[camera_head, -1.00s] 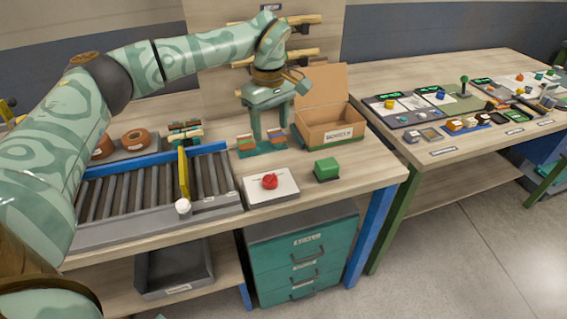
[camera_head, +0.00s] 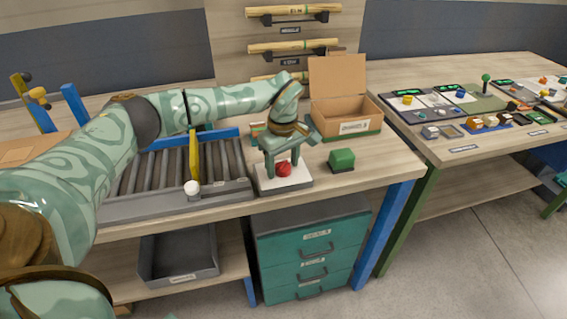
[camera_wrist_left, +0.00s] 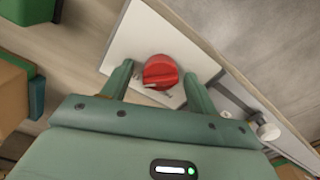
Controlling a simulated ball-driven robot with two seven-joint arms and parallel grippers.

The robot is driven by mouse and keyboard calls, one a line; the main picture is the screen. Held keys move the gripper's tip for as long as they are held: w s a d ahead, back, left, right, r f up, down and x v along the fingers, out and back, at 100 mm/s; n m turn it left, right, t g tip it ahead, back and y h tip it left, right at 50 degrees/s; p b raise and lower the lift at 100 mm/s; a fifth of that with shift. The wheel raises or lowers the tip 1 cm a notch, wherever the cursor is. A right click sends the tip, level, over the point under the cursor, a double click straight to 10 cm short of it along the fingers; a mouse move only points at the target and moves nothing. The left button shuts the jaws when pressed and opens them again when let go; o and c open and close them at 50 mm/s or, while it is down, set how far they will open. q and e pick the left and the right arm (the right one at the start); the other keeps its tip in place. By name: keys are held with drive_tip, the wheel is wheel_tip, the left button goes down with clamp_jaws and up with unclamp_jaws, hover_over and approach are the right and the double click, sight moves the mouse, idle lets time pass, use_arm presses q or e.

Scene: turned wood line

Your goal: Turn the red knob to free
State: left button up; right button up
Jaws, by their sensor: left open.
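The red knob (camera_head: 284,170) sits on a white panel (camera_head: 297,184) near the front edge of the workbench. In the left wrist view the round red knob (camera_wrist_left: 160,72) has a ridge across it and a white pointer mark. Small lettering on the white panel is too small to read surely. My left gripper (camera_head: 283,170) is above the panel, pointing down. Its two fingers (camera_wrist_left: 158,85) are open, one at each side of the knob, with the knob between or just beyond the tips. Contact cannot be told. My right gripper is not in view.
A green block (camera_head: 342,160) stands just right of the panel. A roller conveyor (camera_head: 166,170) with a yellow bar (camera_head: 194,156) lies to the left. An open cardboard box (camera_head: 345,116) stands behind. Teal drawers (camera_head: 312,255) are below the bench.

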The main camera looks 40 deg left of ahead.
use_arm(q)
drive_tip(key=shift+c, duration=0.6)
drive_tip(key=c, duration=0.9)
drive_tip(key=shift+o, duration=0.2)
drive_tip(key=shift+r, duration=0.1)
